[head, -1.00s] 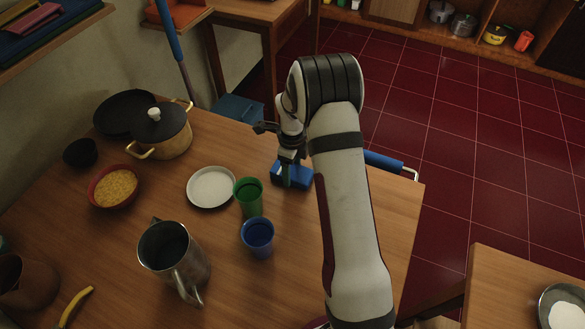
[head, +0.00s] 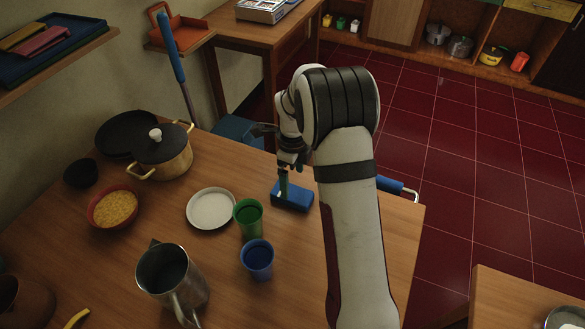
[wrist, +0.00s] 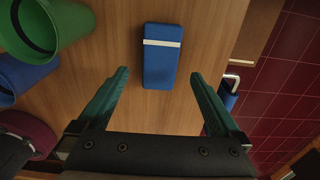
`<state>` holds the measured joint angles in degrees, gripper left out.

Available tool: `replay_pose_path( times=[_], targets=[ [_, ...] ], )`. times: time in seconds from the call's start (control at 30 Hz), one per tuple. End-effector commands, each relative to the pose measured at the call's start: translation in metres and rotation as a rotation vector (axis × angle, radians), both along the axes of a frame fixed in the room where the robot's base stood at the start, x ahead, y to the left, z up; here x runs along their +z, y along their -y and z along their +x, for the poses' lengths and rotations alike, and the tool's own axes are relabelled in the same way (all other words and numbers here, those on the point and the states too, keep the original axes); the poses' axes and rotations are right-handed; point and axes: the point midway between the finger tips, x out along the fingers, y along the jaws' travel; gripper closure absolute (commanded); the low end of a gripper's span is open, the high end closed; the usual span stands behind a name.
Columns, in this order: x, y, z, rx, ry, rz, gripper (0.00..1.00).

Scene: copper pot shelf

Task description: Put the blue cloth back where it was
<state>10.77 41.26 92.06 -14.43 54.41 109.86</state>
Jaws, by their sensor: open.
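The blue cloth (head: 293,197) is a flat, folded block with a white stripe. It lies on the wooden table (head: 340,240), right of the green cup (head: 248,217). In the wrist view the cloth (wrist: 160,65) lies ahead of my gripper, with its stripe across the far part. My gripper (head: 288,180) is just above the cloth's left part in the head view. In the wrist view my gripper (wrist: 160,80) is open, its two green fingers spread wide with nothing between them that I can see held.
A blue cup (head: 257,259), a white plate (head: 211,208) and a metal pitcher (head: 171,280) stand left of the cloth. A blue handle with a metal rod (head: 397,187) shows at the table's right edge. A lidded pot (head: 163,153) stands at the back left.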

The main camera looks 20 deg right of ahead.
Motion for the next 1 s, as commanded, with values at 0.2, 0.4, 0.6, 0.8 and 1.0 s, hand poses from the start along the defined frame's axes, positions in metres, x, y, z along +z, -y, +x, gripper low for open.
replay_pose_path(
  times=[0.2, 0.4, 0.6, 0.8, 1.0],
  targets=[
    [0.049, 0.000, 0.001, 0.001, 0.003, 0.000, 0.00],
    [0.061, 0.000, -0.001, 0.001, -0.001, 0.001, 0.00],
    [0.119, -0.037, -0.062, 0.427, 0.013, 0.032, 0.00],
    [0.164, -0.095, -0.217, 1.318, 0.068, 0.096, 0.00],
    [0.150, -0.116, -0.303, 1.823, 0.127, 0.127, 0.00]
  ],
)
